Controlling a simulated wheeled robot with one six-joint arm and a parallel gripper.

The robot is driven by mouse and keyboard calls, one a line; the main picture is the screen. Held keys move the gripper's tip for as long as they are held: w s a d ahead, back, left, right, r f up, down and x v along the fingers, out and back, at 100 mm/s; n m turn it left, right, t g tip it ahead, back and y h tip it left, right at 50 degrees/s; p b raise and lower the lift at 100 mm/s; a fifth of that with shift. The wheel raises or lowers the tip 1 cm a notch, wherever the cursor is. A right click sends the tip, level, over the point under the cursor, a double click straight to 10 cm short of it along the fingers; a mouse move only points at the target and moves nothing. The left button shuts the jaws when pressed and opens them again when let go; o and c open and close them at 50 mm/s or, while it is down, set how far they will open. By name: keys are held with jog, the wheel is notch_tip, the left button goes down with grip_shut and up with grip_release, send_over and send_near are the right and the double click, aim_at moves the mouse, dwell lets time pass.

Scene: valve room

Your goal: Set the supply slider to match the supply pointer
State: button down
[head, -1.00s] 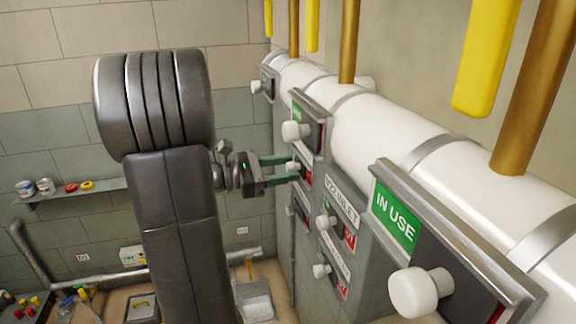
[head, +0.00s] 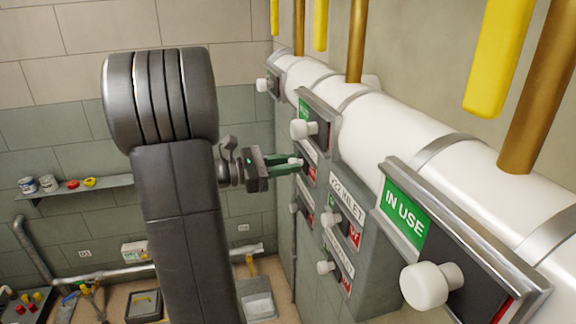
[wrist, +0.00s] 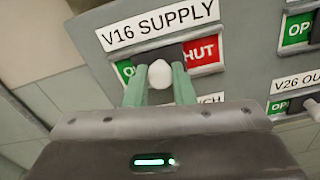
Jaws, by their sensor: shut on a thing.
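The supply slider's white knob (wrist: 160,74) sits in a dark slot on the plate under the "V16 SUPPLY" label (wrist: 158,25) in the wrist view. The slot lies between a green sign (wrist: 126,70), mostly hidden by a finger, and a red "SHUT" sign (wrist: 202,53). The knob is near the middle of the plate. My gripper (wrist: 165,84) is shut on the knob, one green finger on each side. In the head view my gripper (head: 296,163) reaches right to the panel, and the knob is small there. I cannot make out a supply pointer.
A similar slider with an "IN USE" sign (head: 404,215) is close on the right, with a large white knob (head: 430,285). Other knobbed plates, such as "V22 INLET" (head: 347,199), surround the held knob. A white pipe (head: 395,135) runs above. A shelf (head: 110,188) is at left.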

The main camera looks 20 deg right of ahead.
jog(key=shift+w+r, duration=0.1)
jog(key=shift+w, duration=1.05)
jog(key=c, duration=1.5)
grip_release()
jog(key=shift+c, duration=0.2)
jog(key=o, duration=0.3)
jog(key=shift+w+d, duration=0.1)
jog(key=shift+w, duration=0.1)
jog(key=shift+o, duration=0.2)
jog(key=a+b, duration=0.2)
jog(key=a, duration=1.1)
jog(key=shift+w+a, duration=0.3)
jog(key=shift+a, duration=0.1)
